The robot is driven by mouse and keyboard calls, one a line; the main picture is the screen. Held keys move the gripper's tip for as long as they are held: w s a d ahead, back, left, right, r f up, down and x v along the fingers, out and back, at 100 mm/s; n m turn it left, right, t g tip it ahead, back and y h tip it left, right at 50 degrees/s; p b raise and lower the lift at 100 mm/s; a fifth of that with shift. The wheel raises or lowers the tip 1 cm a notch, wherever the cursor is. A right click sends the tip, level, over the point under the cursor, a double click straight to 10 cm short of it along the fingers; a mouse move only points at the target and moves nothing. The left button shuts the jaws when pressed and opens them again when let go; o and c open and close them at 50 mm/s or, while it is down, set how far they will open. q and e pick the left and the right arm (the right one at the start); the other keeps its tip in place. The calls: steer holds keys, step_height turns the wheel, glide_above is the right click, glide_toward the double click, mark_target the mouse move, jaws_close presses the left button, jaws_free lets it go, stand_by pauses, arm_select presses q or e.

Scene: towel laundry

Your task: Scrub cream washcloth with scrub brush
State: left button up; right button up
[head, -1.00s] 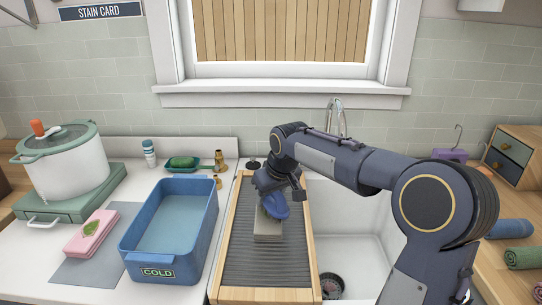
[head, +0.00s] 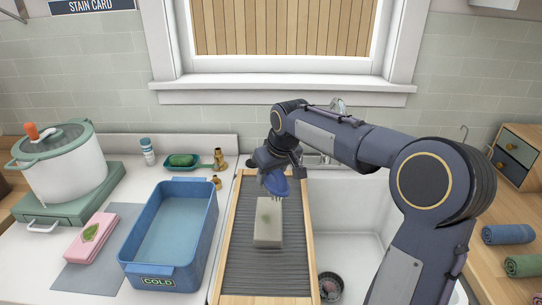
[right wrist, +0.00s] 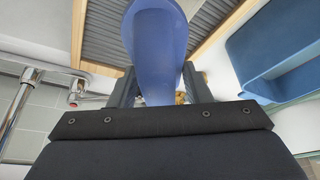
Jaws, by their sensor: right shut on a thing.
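The cream washcloth (head: 268,232), a folded greyish block with a faint green-brown stain near its upper end, lies on the ribbed washboard (head: 237,255). My right gripper (head: 272,176) is shut on the blue scrub brush (head: 277,184) and holds it bristles down over the board, just beyond the cloth's far end. The brush looks apart from the cloth. In the right wrist view the blue brush (right wrist: 156,45) stands between the dark fingers (right wrist: 156,88). My left gripper is not in view.
A blue COLD basin (head: 127,250) stands left of the board, and a pink cloth (head: 92,238) lies on a grey mat (head: 75,275). A pot (head: 62,170) is at far left. The white sink (head: 345,250) is under and right of the board. Rolled towels (head: 508,234) lie at right.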

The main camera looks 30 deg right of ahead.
steer(key=shift+r+p, duration=1.05)
steer(key=shift+r, duration=0.6)
steer(key=shift+s, duration=0.1)
